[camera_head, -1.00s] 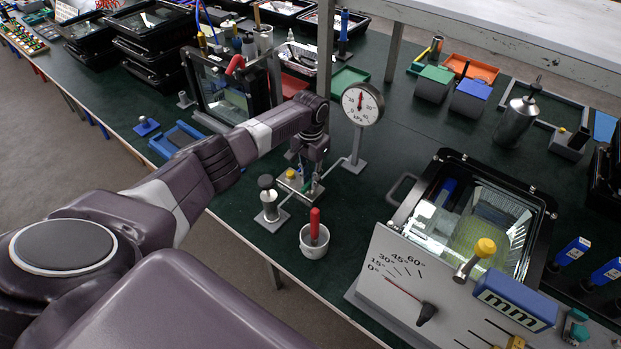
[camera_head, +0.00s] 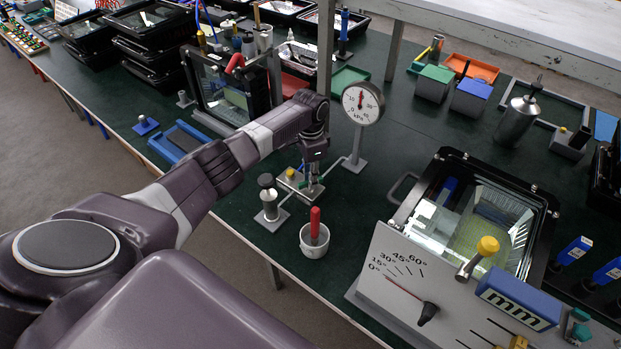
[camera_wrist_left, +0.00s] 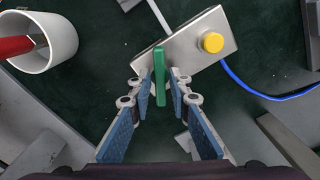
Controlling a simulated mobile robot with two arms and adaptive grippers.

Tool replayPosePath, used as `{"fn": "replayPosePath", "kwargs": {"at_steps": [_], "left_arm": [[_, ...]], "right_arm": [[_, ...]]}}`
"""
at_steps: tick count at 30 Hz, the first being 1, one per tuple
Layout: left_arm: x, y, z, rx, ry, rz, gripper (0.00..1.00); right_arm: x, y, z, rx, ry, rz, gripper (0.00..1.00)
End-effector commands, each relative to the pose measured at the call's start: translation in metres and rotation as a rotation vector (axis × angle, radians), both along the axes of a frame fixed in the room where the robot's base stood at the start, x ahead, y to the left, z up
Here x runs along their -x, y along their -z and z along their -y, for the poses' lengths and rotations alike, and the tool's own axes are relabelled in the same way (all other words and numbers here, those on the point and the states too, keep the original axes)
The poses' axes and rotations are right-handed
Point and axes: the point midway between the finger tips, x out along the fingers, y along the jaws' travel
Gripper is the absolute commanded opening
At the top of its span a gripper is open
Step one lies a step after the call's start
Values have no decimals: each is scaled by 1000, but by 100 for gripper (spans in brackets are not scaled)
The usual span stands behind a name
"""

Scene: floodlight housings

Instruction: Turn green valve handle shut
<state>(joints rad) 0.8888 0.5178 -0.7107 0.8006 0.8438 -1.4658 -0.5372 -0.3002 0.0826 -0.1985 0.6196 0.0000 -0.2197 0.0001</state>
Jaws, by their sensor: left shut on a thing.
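The green valve handle (camera_wrist_left: 160,75) stands on a silver valve block (camera_wrist_left: 195,43) with a yellow knob (camera_wrist_left: 212,42) in the left wrist view. My left gripper (camera_wrist_left: 160,88) is shut on the handle, with its blue-padded fingers on either side of it. In the head view the gripper (camera_head: 312,183) points down at the block, which is partly hidden behind it (camera_head: 290,178). The handle is mostly hidden there. A pressure gauge (camera_head: 363,103) stands just behind, its red needle pointing near the top. My right gripper is not in view.
A white cup (camera_head: 314,243) with a red-handled tool and a black-knobbed post (camera_head: 268,190) stand close in front of the block. A grey panel with an angle scale (camera_head: 400,285) and a glass-covered black case (camera_head: 545,235) lie to the right. A blue tray (camera_head: 165,150) is left.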

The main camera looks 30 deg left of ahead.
Motion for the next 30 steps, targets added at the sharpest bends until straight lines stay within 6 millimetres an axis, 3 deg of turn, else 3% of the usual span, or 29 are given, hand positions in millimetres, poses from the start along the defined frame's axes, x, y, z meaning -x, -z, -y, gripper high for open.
{"fn": "replayPosePath", "kwargs": {"at_steps": [30], "left_arm": [[-1,0,-1,-1,904,3,0]], "right_arm": [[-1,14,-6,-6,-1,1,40]]}}
